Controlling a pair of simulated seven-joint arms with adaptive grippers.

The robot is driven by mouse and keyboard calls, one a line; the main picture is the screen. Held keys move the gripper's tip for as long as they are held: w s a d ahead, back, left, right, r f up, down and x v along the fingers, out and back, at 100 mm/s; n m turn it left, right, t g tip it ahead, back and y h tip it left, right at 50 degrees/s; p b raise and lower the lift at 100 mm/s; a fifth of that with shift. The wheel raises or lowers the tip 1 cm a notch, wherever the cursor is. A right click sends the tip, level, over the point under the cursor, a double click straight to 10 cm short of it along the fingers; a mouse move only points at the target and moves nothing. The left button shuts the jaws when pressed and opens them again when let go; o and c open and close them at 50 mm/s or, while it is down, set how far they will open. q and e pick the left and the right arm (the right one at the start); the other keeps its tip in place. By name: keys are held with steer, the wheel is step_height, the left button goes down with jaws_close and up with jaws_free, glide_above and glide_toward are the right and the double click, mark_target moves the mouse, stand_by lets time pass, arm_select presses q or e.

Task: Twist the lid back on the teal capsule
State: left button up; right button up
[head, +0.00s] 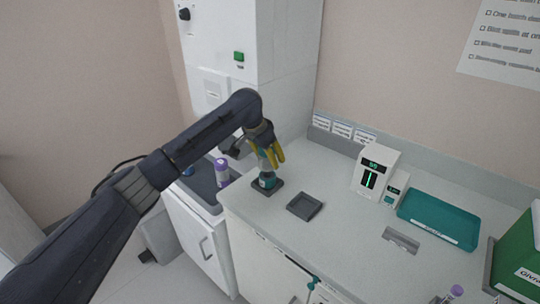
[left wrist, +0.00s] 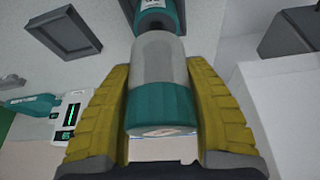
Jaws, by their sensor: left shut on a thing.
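The teal capsule (head: 267,181) stands upright in a dark square holder (head: 276,190) near the counter's left edge. In the left wrist view its lower teal part (left wrist: 158,12) is at the top, with a grey section (left wrist: 159,60) and a teal end (left wrist: 160,108) nearer my palm. I take this teal end for the lid; whether it is fully seated I cannot tell. My left gripper (head: 270,157) comes from above, its yellow fingers shut around the capsule's upper end, one on each side. My right gripper is not in view.
An empty dark square tray (head: 305,206) lies right of the capsule. A purple-capped tube (head: 222,172) stands to its left. A white device with a green display (head: 375,173), a teal tray (head: 438,219) and a green box (head: 520,262) are further right.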

mark_target(271, 176)
arm_select(q)
steer(key=shift+f, duration=1.8)
stand_by(0.9)
steer(key=shift+m, duration=0.3)
steer(key=m, duration=0.2)
steer(key=m+g+h, duration=0.1)
steer(key=m, duration=0.1)
steer(key=shift+s+d+g, duration=0.2)
steer(key=shift+g, duration=0.1)
steer(key=m, duration=0.1)
steer(key=m+g, duration=0.1)
steer(key=m, duration=0.1)
steer(key=m+g, duration=0.1)
steer(key=m, duration=0.1)
steer(key=shift+s, duration=0.3)
steer(key=m+g, duration=0.1)
steer(key=m, duration=0.4)
steer(key=m+g, duration=0.1)
steer(key=m, duration=0.1)
steer(key=shift+s+a+g+y, duration=0.1)
steer(key=shift+s+g+y, duration=0.2)
steer(key=shift+s+y, duration=0.1)
steer(key=shift+a+m+y, duration=0.1)
steer(key=shift+m+y, duration=0.2)
steer(key=shift+m, duration=0.8)
steer(key=shift+w+a+r+m, duration=0.1)
steer(key=shift+w+r+m, duration=0.1)
steer(key=shift+m, duration=0.1)
